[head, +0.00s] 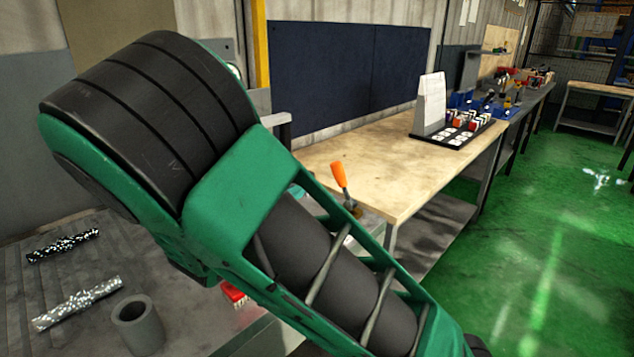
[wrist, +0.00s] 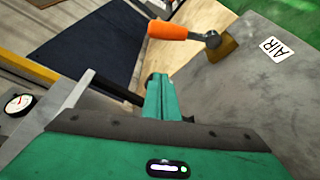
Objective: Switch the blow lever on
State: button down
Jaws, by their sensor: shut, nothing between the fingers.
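In the wrist view the handle points left, lying nearly flat across the picture. In the head view the lever (head: 339,174) shows its orange handle upright, leaning slightly left, just beyond my arm. My gripper (wrist: 158,95) has green fingers, shut and empty. Its tips lie just below the orange handle in the wrist view; whether they touch it I cannot tell. In the head view my arm hides most of the gripper.
A wooden workbench (head: 350,165) with a tool rack (head: 455,130) stands behind the lever. A grey surface at lower left holds two shiny rods (head: 78,303) and a grey cylinder (head: 138,325). A dial gauge (wrist: 18,104) sits left in the wrist view. Green floor is open at right.

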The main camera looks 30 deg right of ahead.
aim_at(342, 183)
jog(key=x, duration=1)
jog(key=shift+s, duration=0.1)
jog(key=shift+s+d+r, duration=0.25)
jog(key=shift+s+r, duration=0.35)
jog(key=shift+s, duration=0.3)
jog(key=shift+s+d+r, duration=0.3)
jog(key=shift+s+r, duration=0.15)
jog(key=shift+s, duration=0.25)
